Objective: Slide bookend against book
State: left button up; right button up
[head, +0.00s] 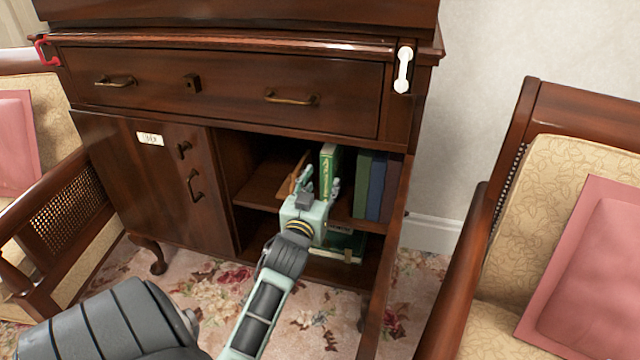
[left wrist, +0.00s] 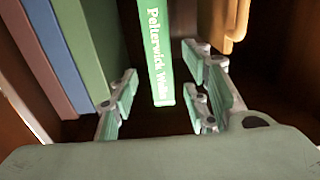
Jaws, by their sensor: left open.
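A green book (head: 329,165) with a pale title stands upright on the open shelf of the dark wood cabinet. In the left wrist view its bright green spine (left wrist: 155,50) lies between and beyond the fingers. A tan wooden piece (head: 292,174), perhaps the bookend, leans to the left of this book; it also shows at the top right of the left wrist view (left wrist: 232,20). My left gripper (head: 319,186) is open at the shelf front, its fingers pointing in toward the green book. I cannot tell whether they touch it. My right gripper is out of view.
A row of green and blue books (head: 376,187) stands at the shelf's right end. More books (head: 345,246) lie in the lower compartment, partly hidden by my arm. Armchairs flank the cabinet, one on the right (head: 570,190). The shelf's left part (head: 262,188) is clear.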

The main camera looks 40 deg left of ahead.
aim_at(287, 188)
jog(key=k+j, duration=0.2)
jog(key=k, duration=0.3)
jog(key=k+j, duration=0.25)
jog(key=k, duration=0.2)
